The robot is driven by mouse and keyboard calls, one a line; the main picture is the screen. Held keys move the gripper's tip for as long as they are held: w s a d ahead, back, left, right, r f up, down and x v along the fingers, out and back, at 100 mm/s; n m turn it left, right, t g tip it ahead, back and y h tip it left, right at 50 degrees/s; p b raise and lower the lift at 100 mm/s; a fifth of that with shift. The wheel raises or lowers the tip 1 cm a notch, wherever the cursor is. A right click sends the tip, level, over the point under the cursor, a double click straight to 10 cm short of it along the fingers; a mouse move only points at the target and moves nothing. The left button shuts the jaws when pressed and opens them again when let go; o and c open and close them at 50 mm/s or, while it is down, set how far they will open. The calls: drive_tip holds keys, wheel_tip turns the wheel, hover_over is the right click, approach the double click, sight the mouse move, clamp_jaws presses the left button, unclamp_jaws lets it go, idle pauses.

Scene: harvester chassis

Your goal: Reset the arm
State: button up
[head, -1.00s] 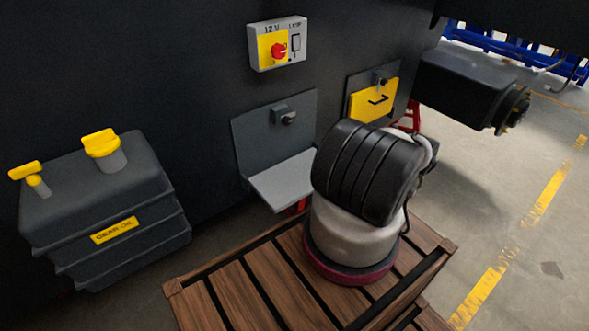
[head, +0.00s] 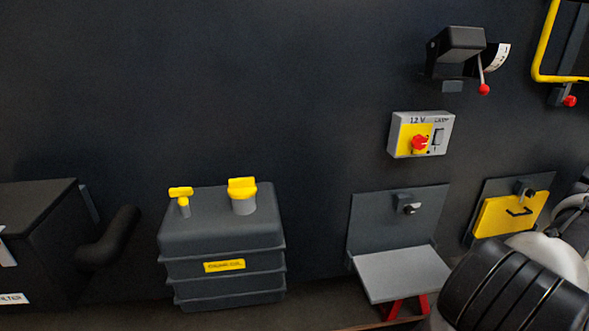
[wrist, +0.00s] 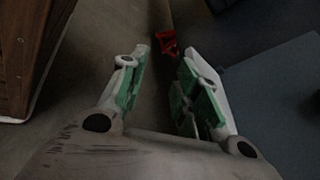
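My arm shows at the lower right of the head view as a ribbed black cover (head: 510,295) with a pale link (head: 550,250) behind it. It is partly cut off by the frame. My gripper (wrist: 166,65) shows in the wrist view, pointing down past the floor. Its two fingers with green pads stand apart, with nothing between them. The gripper does not show in the head view.
A dark chassis wall carries a switch box (head: 421,134), a lever unit (head: 461,55), a grey fold-down shelf (head: 402,274) and a yellow panel (head: 511,214). A dark oil tank (head: 222,245) stands left. A red stand (wrist: 168,44) lies beyond the fingertips; wooden slats (wrist: 20,50) are left.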

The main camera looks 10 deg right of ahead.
wheel_tip(320, 180, up, 32)
drive_tip(key=w+d+n+g+h, duration=0.1)
drive_tip(key=n+g+h, duration=0.6)
drive_tip(key=g, duration=0.2)
drive_tip(key=a+r+n+t+h, duration=0.2)
drive_tip(key=a+r+n, duration=0.1)
drive_tip(key=r, duration=0.4)
drive_tip(key=s+a+r+n+t+h, duration=0.1)
drive_tip(key=a+r+n+t+h, duration=0.1)
drive_tip(key=a+r, duration=0.4)
drive_tip(key=s+a+r+n+t+h, duration=0.1)
drive_tip(key=a+r+n+t+h, duration=0.1)
drive_tip(key=r, duration=0.8)
drive_tip(key=a+n+t, duration=0.1)
drive_tip(key=a+n, duration=0.1)
drive_tip(key=a, duration=0.1)
drive_tip(key=shift+s, duration=0.25)
